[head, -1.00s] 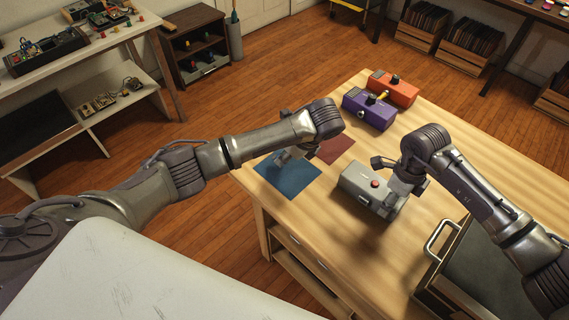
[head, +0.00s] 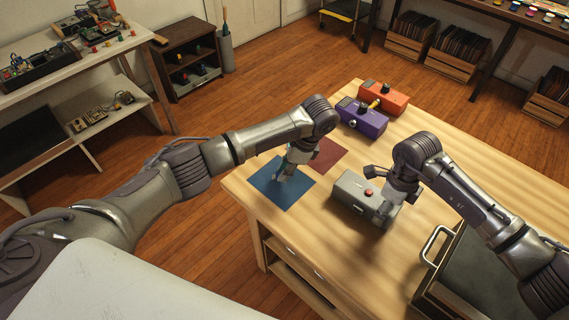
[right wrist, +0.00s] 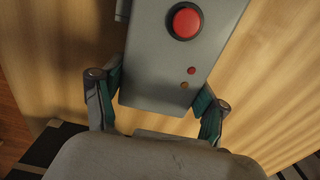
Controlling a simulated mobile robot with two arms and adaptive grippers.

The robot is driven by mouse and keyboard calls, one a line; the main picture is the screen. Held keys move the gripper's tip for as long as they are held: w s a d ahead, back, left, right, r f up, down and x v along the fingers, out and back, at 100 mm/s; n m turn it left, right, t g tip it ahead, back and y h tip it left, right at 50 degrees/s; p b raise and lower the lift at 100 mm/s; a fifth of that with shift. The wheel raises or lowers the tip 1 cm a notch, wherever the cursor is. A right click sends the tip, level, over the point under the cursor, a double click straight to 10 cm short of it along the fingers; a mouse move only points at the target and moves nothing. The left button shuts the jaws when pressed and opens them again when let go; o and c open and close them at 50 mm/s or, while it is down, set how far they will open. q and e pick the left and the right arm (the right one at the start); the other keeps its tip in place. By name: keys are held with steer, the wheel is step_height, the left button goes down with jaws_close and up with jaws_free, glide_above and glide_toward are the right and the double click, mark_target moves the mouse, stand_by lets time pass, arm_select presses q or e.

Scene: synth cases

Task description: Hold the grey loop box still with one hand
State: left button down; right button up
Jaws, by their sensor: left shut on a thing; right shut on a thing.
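The grey loop box (head: 352,188), with a red button on top, sits on the wooden table. My right gripper (right wrist: 156,95) is shut on it; in the right wrist view its fingers lie on both sides of the box (right wrist: 170,75) near one end. In the head view the right gripper (head: 388,205) partly hides that end. My left gripper (head: 285,174) is over the blue mat (head: 288,197), apart from the box, pointing down. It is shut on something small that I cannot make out.
A purple box (head: 362,120) and an orange box (head: 383,97) stand at the table's far end. A dark red mat (head: 328,156) lies beside the blue one. A dark case with a metal handle (head: 437,244) is at the lower right. The table's front left edge is close to the blue mat.

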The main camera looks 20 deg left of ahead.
arm_select(q)
steer(key=shift+f, duration=0.4)
steer(key=c, duration=1)
jaws_free()
steer(key=shift+o, duration=0.2)
steer(key=v, duration=1.2)
